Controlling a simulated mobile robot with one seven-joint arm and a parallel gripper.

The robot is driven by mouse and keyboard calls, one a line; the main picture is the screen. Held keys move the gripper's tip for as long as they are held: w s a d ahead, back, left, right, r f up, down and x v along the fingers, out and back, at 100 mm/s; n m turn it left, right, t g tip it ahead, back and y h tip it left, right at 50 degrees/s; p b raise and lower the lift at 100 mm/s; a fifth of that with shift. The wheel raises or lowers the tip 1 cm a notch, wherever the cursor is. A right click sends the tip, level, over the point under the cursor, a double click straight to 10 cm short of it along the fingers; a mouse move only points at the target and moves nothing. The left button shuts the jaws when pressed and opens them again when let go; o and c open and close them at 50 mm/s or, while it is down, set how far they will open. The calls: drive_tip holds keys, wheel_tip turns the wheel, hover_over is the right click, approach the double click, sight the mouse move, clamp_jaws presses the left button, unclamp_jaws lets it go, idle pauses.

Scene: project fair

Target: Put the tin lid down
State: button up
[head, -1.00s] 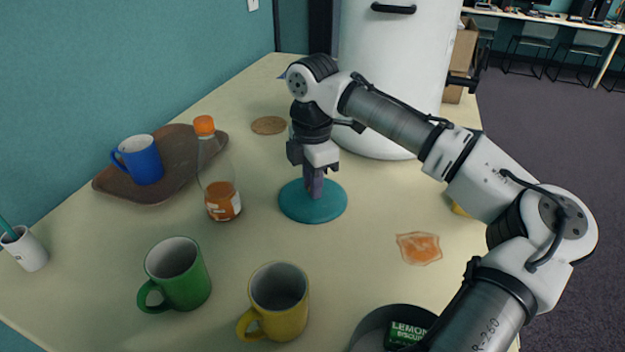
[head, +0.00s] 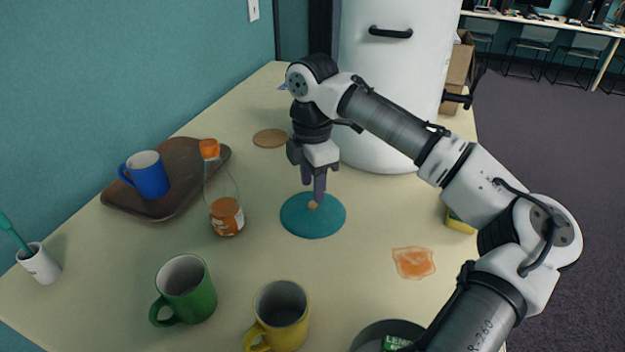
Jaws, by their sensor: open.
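The tin lid (head: 300,227) is a flat teal disc with a small light-brown knob (head: 313,205) at its middle. It appears to lie flat on the cream table, between the bottle and the orange spill. My gripper (head: 313,196) points straight down over the lid, its fingers apart and beside or just above the knob. Whether a finger still touches the knob I cannot tell. At the lower edge, a round tin (head: 368,338) with a green packet (head: 396,343) inside is partly cut off by the frame and my arm.
A bottle with an orange cap (head: 223,190) stands left of the lid. A green mug (head: 186,292) and a yellow mug (head: 281,312) stand in front. A blue mug (head: 149,176) is on a brown tray (head: 190,203). An orange spill (head: 413,262) lies right; a cork coaster (head: 270,138) lies behind.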

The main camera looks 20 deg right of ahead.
sight(313, 203)
wheel_tip(313, 203, up, 8)
drive_tip(key=p, duration=0.6)
drive_tip(key=shift+f+p, duration=0.15)
drive_tip(key=shift+p, duration=0.15)
